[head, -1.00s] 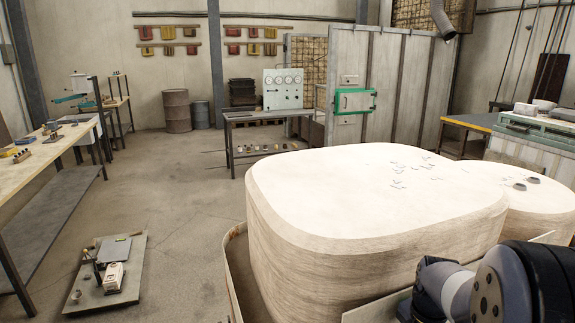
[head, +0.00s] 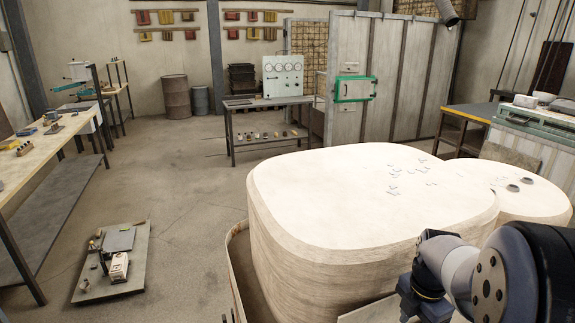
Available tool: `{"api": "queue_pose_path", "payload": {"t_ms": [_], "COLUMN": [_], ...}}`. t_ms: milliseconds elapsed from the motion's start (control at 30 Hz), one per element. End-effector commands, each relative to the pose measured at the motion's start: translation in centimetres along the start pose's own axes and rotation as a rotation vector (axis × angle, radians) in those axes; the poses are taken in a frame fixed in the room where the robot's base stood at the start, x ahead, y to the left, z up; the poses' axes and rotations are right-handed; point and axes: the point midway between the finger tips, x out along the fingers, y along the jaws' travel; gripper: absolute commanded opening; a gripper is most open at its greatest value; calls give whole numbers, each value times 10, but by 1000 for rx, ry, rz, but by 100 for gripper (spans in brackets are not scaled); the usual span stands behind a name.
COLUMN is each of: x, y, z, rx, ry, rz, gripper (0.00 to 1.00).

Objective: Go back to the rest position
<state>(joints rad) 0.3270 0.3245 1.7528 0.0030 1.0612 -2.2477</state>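Part of my arm shows at the lower right of the head view, with dark and grey links in front of the large pale block. My gripper itself is not in the picture, so I cannot see its fingers or anything in them. No ladle can be made out in this view.
The large pale rounded block (head: 370,200) fills the middle right, with small grey bits on top. A floor plate with a small device (head: 119,267) lies lower left. A long workbench (head: 40,165) stands left. A gauge-panel table (head: 268,101) stands behind. Open floor lies between them.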

Motion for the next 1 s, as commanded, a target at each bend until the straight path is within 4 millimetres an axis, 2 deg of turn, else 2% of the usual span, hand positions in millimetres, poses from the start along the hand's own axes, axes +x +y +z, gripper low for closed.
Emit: {"api": "queue_pose_path", "payload": {"t_ms": [33, 100, 133, 200, 900, 1000], "x": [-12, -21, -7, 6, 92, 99], "y": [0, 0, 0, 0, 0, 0], "z": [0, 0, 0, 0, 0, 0], "rx": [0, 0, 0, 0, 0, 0], "ry": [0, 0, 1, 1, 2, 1], "rz": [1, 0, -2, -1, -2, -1], "gripper": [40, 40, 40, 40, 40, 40]}}
